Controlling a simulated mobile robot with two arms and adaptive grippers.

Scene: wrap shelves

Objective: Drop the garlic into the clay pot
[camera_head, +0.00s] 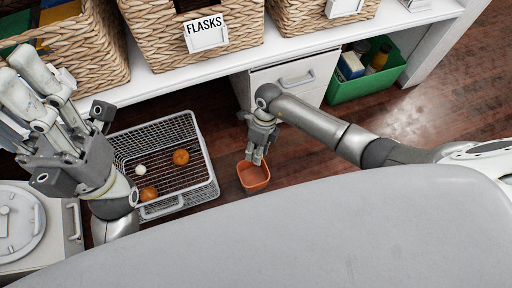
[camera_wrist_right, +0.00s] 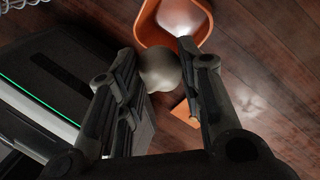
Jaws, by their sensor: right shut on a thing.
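The orange clay pot (camera_head: 254,176) stands on the wooden floor; its open mouth faces up. My right gripper (camera_head: 257,157) is at the pot's far rim in the head view. In the right wrist view, the gripper (camera_wrist_right: 165,75) is shut on a pale, round garlic (camera_wrist_right: 160,68). The garlic overlaps the near edge of the pot (camera_wrist_right: 152,30) in that view; I cannot tell whether they touch. The gripper hides the garlic in the head view. My left gripper (camera_head: 60,125) is at the left; its finger opening is unclear.
A wire basket (camera_head: 205,192) left of the pot holds another white round item (camera_head: 140,170) and orange-brown round ones (camera_head: 181,157). A white shelf with wicker baskets (camera_head: 222,55) runs behind. A green bin (camera_head: 345,92) stands under it. Floor right of the pot is clear.

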